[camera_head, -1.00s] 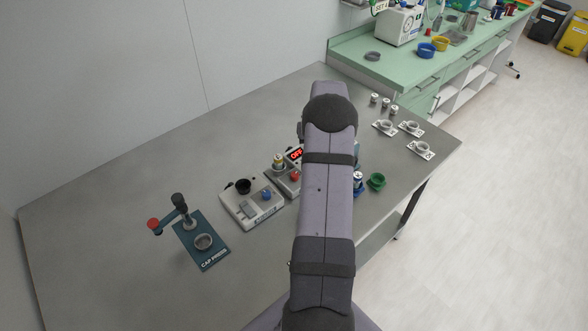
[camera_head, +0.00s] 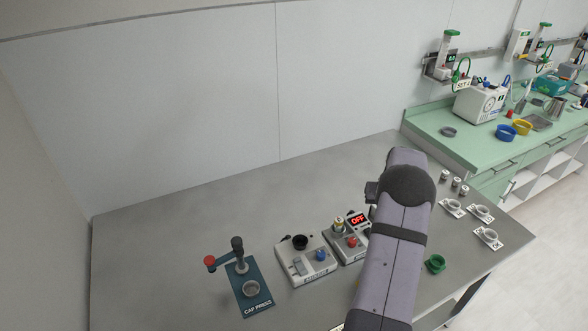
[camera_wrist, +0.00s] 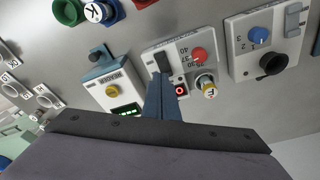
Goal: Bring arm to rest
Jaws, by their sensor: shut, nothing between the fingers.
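My arm (camera_head: 400,235) reaches over the grey table in the head view and hides part of it. The head view does not show my fingertips. In the wrist view my gripper (camera_wrist: 162,82) is shut and empty, its slim blue-grey fingers together. They appear in front of the device with a red knob (camera_wrist: 198,55), overlapping it in the picture; I cannot tell the gap or any contact. That device also shows in the head view, with its red knob (camera_head: 351,242) and a red OFF display (camera_head: 358,219), left of my arm.
A cap press (camera_head: 250,288) and a device with a blue knob (camera_head: 320,254) stand left of my arm. A green ring-shaped holder (camera_head: 435,264) and several small dishes (camera_head: 488,236) are to the right. The table's back left is clear. A green counter (camera_head: 470,150) stands behind.

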